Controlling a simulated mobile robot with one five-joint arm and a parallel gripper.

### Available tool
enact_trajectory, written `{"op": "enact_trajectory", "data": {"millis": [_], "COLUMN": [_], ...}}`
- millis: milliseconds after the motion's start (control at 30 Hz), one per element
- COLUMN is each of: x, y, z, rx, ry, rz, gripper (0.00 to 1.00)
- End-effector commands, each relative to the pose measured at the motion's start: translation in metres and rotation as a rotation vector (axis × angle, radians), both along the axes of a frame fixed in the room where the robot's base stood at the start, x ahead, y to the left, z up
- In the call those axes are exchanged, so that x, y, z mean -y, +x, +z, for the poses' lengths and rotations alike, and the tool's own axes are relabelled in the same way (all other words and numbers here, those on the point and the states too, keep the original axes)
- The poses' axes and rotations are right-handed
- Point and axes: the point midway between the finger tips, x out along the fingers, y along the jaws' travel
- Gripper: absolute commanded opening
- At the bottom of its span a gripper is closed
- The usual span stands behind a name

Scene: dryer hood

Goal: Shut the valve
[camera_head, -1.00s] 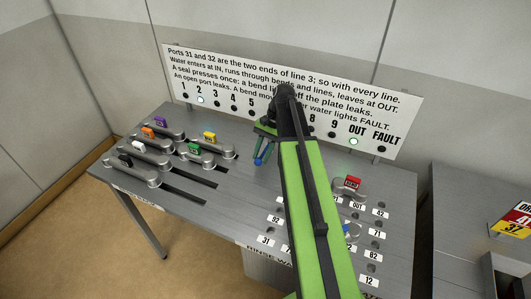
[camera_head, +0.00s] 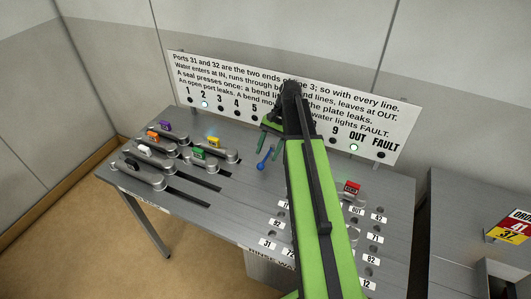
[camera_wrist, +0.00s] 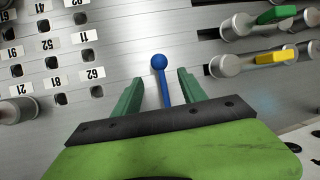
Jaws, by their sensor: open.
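The valve shows as a blue lever with a round knob (camera_head: 264,158) on the grey bench, right of the metal bends. In the wrist view the knob (camera_wrist: 159,62) is just beyond my fingertips, and its blue stem runs back between the fingers. My gripper (camera_head: 268,136) is open, with one green finger on each side of the stem and visible gaps. It also shows in the wrist view (camera_wrist: 158,82). The stem's lower end is hidden by my gripper.
Several metal bends with coloured tags, including a yellow one (camera_head: 214,141), lie left of the lever. A red-tagged bend (camera_head: 352,187) and numbered ports are to the right. The sign panel (camera_head: 200,75) stands behind; lights 2 and OUT are lit.

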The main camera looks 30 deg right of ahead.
Motion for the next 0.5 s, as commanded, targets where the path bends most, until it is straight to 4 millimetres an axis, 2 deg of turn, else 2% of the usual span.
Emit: {"op": "enact_trajectory", "data": {"millis": [33, 100, 400, 500], "x": [0.006, 0.014, 0.043, 0.050], "y": [0.003, 0.004, 0.013, 0.014], "z": [0.024, 0.040, 0.106, 0.119], "rx": [-0.001, -0.001, -0.002, -0.001], "ry": [0.000, 0.000, 0.000, 0.000], "rz": [-0.002, -0.003, 0.000, 0.001], "gripper": [0.49, 0.49, 0.49, 0.49]}}
